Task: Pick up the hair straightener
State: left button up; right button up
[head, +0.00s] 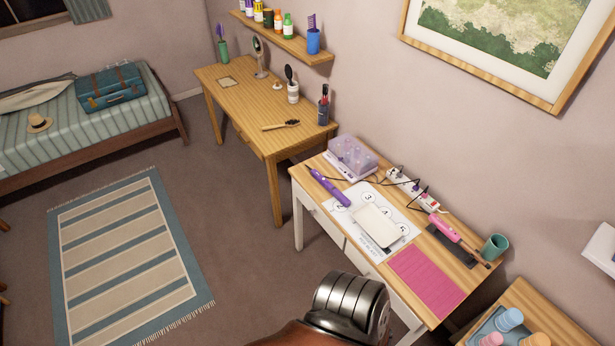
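Two corded hair tools lie on the near wooden table (459,255). A pink tool (443,228) lies at the table's right part, against a dark mat (437,238), with dark ends pointing toward the lower right. A purple tool (329,188) lies slanted at the table's left end, with a dark cord at its upper end. Both are small here, and I cannot tell for certain which one is the hair straightener. Neither of my grippers shows in the head view.
A white tray (376,225) on a numbered sheet and a pink mat (427,280) occupy the table's middle and front. A clear purple box (352,157), a power strip (428,201) and a green cup (495,247) line its back. A striped rug (130,262) covers the floor left.

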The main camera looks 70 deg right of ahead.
aim_at(328, 186)
jog(key=z, duration=0.45)
jog(key=i, duration=1.65)
jog(key=z, duration=1.9)
jog(key=i, duration=0.8)
jog(key=z, duration=0.75)
